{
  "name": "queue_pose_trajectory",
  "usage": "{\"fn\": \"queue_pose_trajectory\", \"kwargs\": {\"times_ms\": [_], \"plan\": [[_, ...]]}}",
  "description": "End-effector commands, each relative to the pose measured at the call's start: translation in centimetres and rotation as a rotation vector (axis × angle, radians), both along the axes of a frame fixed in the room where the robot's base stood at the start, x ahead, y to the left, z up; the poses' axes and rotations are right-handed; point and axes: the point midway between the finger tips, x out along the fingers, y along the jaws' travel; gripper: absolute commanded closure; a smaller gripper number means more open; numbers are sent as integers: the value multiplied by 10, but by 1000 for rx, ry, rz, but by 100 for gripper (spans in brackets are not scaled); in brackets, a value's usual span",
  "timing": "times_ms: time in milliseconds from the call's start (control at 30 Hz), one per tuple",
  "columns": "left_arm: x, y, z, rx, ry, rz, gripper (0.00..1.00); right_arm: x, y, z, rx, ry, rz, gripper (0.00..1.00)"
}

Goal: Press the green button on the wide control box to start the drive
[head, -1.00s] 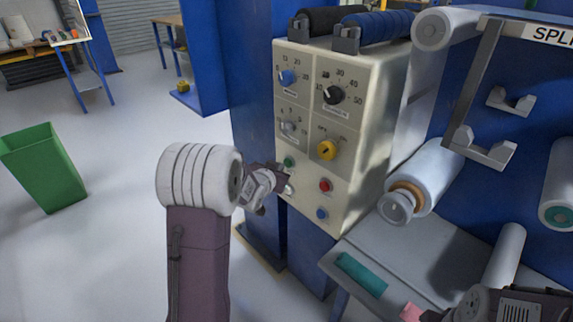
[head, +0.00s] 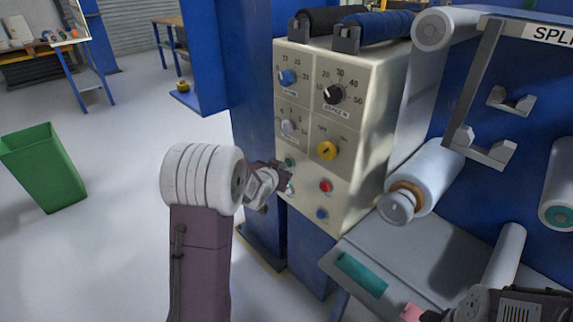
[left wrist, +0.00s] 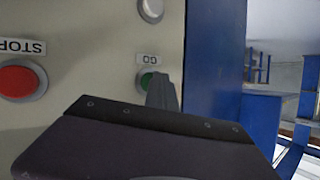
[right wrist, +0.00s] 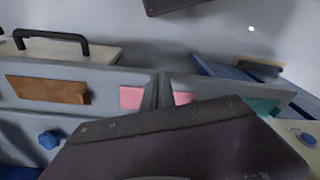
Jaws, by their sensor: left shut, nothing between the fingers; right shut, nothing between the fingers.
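The wide control box (head: 358,197) is cream, with knobs, a yellow switch and several buttons on its front. The green button (head: 290,161) is at the lower left of that front, partly hidden just above my left gripper (head: 287,177). In the left wrist view the green button (left wrist: 147,80) lies under a small label, partly covered by my shut fingertips (left wrist: 162,90). The fingertips are at or very close to it; I cannot tell whether they touch. My right gripper is at the lower right of the head view, away from the box; its housing shows in the right wrist view (right wrist: 190,140).
The red STOP button (head: 326,185) and a blue button (head: 321,213) are right of the green one. A grey table (head: 400,250) with a teal strip stands at the lower right. Film rollers (head: 425,175) are beside the box. A green bin (head: 45,170) stands on open floor at the left.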

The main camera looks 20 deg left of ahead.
Motion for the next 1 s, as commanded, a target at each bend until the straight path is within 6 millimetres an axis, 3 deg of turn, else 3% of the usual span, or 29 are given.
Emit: {"fn": "queue_pose_trajectory", "kwargs": {"times_ms": [833,1000], "plan": [[-17,7,1,0,-1,1,100,0,0,1,0,0,0,100],[-32,14,2,1,-1,3,100,0,0,3,0,0,0,100]]}}
